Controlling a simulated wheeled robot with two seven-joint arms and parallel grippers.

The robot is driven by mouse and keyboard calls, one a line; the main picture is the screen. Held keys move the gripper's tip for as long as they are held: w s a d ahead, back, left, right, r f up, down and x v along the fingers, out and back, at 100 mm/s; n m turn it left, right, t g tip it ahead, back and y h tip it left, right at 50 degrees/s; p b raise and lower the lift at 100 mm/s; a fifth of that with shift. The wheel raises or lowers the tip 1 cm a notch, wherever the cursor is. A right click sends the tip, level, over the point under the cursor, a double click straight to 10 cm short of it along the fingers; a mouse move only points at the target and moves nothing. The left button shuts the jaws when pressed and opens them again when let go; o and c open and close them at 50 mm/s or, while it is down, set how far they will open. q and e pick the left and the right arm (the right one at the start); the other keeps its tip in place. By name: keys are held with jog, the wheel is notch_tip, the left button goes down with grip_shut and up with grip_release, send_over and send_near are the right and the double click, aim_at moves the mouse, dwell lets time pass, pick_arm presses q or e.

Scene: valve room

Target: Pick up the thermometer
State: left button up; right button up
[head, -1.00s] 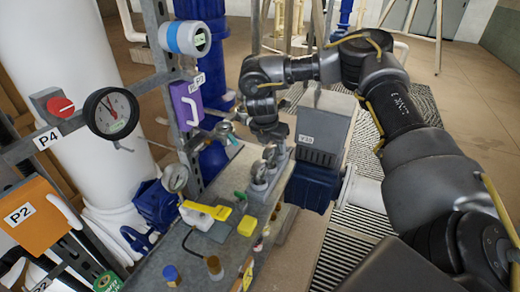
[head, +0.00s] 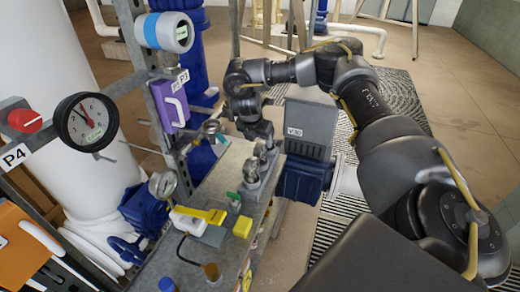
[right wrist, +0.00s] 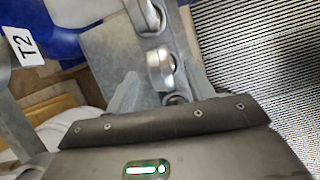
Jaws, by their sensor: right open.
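Several round metal-headed pieces (head: 254,169), which look like dial thermometers, stand in a grey holder on the bench; I cannot tell for sure which one is the thermometer. My right gripper (head: 262,143) is just above and behind them in the head view, pointing down. In the right wrist view my right gripper (right wrist: 160,92) is open, with one round metal head (right wrist: 160,68) showing between its fingers. I cannot tell whether it touches. A second head (right wrist: 150,17) is farther up. My left gripper is not in view.
The grey bench (head: 195,265) also carries a yellow and white tool (head: 200,216), a yellow block (head: 242,227) and small bottles. A grey V30 box (head: 310,128) stands close right of the holder. A pipe rack with a dial gauge (head: 86,122) is at left.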

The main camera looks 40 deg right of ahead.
aim_at(261, 158)
jog(key=shift+f, duration=0.55)
jog(key=x, duration=0.4)
jog(key=shift+d, duration=0.2)
jog(key=shift+a, duration=0.1)
jog(key=shift+c, duration=0.2)
jog(key=c, duration=0.9)
